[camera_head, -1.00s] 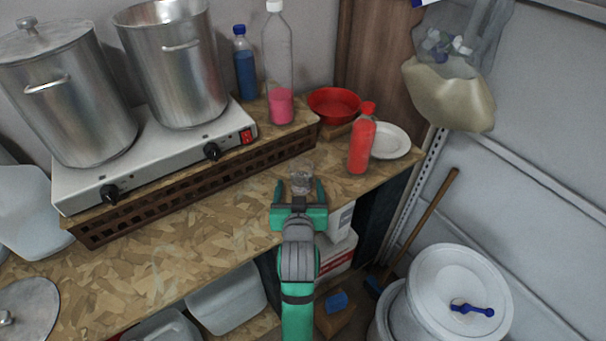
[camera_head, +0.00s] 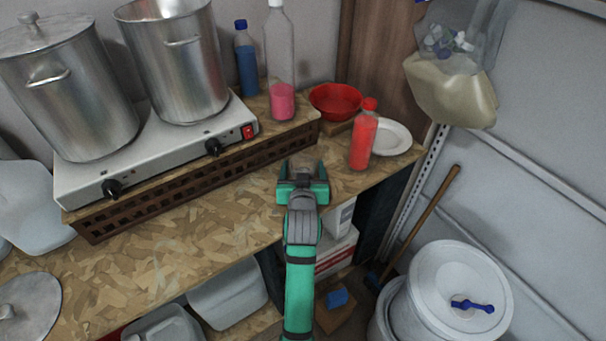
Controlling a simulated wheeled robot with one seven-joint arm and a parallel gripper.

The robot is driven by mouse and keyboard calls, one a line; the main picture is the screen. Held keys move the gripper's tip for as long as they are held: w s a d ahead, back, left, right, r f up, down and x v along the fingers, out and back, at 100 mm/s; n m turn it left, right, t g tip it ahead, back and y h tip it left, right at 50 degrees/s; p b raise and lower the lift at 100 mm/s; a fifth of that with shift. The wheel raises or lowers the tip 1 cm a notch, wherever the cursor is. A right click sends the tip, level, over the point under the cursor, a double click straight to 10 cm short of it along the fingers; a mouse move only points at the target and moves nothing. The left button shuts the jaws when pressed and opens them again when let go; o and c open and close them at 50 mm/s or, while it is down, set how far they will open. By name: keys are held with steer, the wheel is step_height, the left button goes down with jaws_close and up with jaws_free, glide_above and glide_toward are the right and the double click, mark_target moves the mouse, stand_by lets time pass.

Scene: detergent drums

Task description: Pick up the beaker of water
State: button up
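My green gripper (camera_head: 302,169) is over the chipboard worktop (camera_head: 215,215), in front of the raised shelf's right end. Its two fingers point away from me and stand apart, so it looks open. The small clear beaker cannot be made out clearly now. It seems to be hidden between or behind the fingers, and I cannot tell whether they touch it. Its water cannot be seen either.
A red bottle (camera_head: 363,140) stands right of my gripper, by a white plate (camera_head: 393,137) and a red bowl (camera_head: 335,100). A clear bottle with pink liquid (camera_head: 281,102) and a blue bottle (camera_head: 246,66) stand behind. Steel pots (camera_head: 178,65) sit on a hotplate (camera_head: 150,158) at left.

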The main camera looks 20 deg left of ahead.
steer(key=c, duration=1.1)
steer(key=shift+o, duration=0.2)
steer(key=shift+r, duration=0.15)
